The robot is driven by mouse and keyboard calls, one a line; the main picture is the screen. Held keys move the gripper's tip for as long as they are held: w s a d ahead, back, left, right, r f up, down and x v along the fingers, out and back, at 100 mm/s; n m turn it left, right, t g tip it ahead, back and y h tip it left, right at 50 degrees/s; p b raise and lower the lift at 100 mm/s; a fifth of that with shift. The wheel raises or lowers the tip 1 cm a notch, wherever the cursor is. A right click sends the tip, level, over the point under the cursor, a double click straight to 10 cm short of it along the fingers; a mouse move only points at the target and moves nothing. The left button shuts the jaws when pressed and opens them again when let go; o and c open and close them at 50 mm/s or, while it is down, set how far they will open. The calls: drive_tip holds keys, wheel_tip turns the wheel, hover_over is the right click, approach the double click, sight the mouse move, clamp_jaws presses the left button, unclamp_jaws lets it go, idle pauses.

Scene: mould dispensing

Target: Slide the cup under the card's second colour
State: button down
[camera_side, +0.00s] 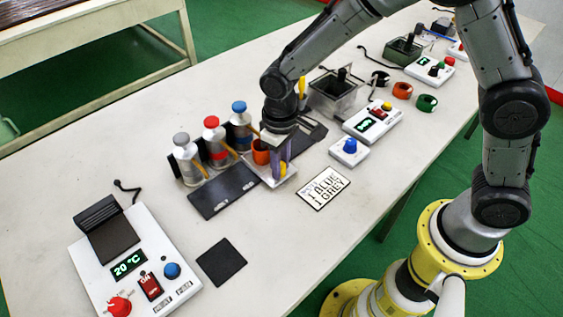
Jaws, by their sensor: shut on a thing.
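The card (323,188) lies on the table and reads "1 BLUE" above "1 GREY". A rack holds three bottles in a row: grey-capped (186,158) at left, red-capped (215,140) in the middle, blue-capped (241,122) at right. A dark track (222,190) runs in front of them. The orange cup (261,155) is at the right part of the track, near the blue-capped bottle. My gripper (274,141) points down there and is shut on the cup; its fingertips are partly hidden.
A heater unit (130,262) and a black pad (221,261) are at front left. Orange and green rings lie at back right.

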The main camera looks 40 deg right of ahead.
drive_tip(key=a, duration=1.5)
drive_tip(key=shift+a+r, duration=0.1)
drive_tip(key=shift+a, duration=0.05)
drive_tip(key=shift+a, duration=0.1)
drive_tip(key=c, duration=0.7)
unclamp_jaws()
drive_tip(key=shift+c, duration=0.2)
drive_tip(key=shift+o, duration=0.4)
wheel_tip(320, 180, up, 14)
